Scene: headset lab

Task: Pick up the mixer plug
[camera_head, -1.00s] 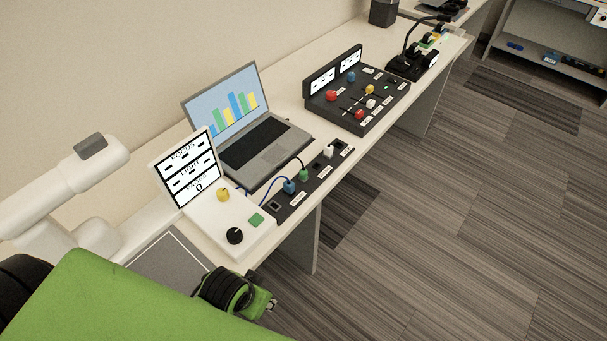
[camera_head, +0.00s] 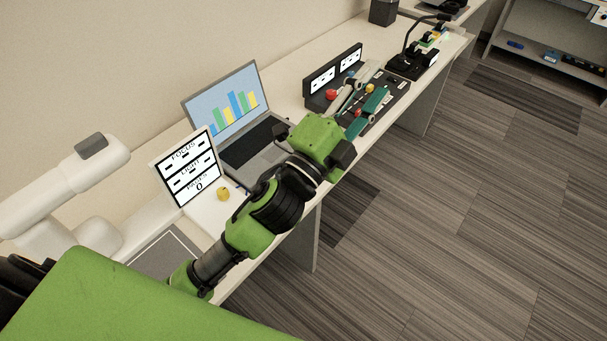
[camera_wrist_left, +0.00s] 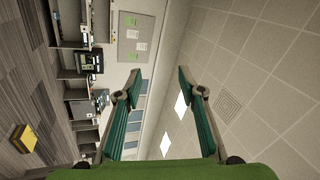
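My left gripper (camera_head: 370,86) reaches over the desk and is open and empty; its two teal fingers stand wide apart in the left wrist view (camera_wrist_left: 158,75). In the head view it is in front of the black mixer-like console (camera_head: 322,82), which has red and yellow knobs and white displays. My left arm and hand cover the desk's front edge, so the socket strip with its plugs is hidden now. I cannot pick out the mixer plug in either view. My right gripper is not in view.
An open laptop (camera_head: 224,100) stands behind my left forearm. A white control box (camera_head: 187,170) with a yellow knob is beside it, partly covered. A black stand (camera_head: 408,62) is farther along the desk (camera_head: 290,85). The striped floor (camera_head: 470,220) at right is clear.

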